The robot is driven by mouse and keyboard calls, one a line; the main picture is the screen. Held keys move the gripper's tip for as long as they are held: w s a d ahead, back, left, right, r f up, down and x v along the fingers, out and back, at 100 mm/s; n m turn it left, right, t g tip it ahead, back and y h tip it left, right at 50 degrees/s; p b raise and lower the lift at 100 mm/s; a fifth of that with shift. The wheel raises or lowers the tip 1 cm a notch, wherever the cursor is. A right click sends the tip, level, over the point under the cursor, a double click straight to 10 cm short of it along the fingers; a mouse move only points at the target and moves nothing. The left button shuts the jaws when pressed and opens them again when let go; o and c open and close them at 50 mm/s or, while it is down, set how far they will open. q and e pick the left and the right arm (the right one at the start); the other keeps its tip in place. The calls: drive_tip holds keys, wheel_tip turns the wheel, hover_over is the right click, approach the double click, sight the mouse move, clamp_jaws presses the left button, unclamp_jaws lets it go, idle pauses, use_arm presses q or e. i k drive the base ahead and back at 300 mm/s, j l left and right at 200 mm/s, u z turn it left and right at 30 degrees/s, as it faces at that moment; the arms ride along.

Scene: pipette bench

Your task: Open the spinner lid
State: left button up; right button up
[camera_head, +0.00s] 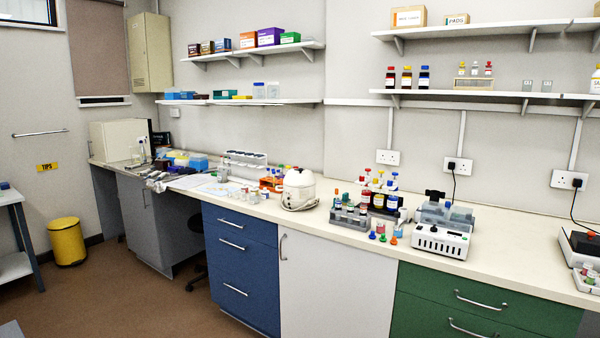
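A white rounded device (299,196), which looks like the spinner, stands on the bench near the middle of the view. The lid's seam and catch are too small to make out. Neither of my grippers is in view.
An orange rack (272,182) with bottles stands left of the spinner. Racks of vials and dark bottles (378,200) stand to its right, with small coloured caps in front. A white instrument (441,241) is further right. Bare bench (318,219) shows between the spinner and the vial rack.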

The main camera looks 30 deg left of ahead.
sight(301, 178)
drive_tip(key=i+j+u, duration=0.4)
drive_tip(key=i+j, duration=0.4)
drive_tip(key=j, duration=0.1)
